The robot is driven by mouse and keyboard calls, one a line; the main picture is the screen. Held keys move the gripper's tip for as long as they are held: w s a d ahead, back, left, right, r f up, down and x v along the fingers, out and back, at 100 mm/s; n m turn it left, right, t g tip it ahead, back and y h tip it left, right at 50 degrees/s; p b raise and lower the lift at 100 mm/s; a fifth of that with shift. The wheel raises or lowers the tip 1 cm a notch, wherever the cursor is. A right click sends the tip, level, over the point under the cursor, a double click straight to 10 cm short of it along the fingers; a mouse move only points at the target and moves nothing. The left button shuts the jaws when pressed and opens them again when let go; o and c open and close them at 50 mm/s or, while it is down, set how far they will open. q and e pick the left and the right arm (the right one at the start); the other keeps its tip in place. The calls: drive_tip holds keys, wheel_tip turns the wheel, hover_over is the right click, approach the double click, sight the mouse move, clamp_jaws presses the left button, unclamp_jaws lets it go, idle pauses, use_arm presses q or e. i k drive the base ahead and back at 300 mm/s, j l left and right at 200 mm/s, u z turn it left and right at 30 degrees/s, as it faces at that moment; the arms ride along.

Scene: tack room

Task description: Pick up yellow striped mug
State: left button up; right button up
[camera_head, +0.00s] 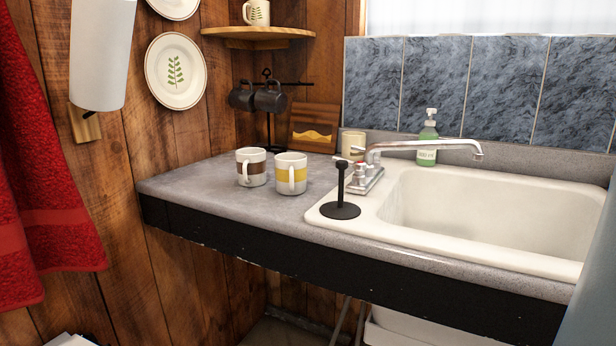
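The yellow striped mug (291,174) is white with a yellow band. It stands upright on the grey counter (203,180), left of the sink, with its handle toward me. A similar white mug with a brown band (252,167) stands close beside it on the left. Neither of my grippers is in view.
A black upright holder with a round base (340,210) stands right of the mugs, before the faucet (420,147). The white sink (480,215) fills the right side. Dark mugs hang on a rack (268,125) behind. The counter's front left is clear. A red towel (45,170) hangs left.

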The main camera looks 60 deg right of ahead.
sight(291, 168)
drive_tip(key=z, duration=1.6)
drive_tip(key=i+j+u, duration=0.4)
drive_tip(key=j, duration=0.15)
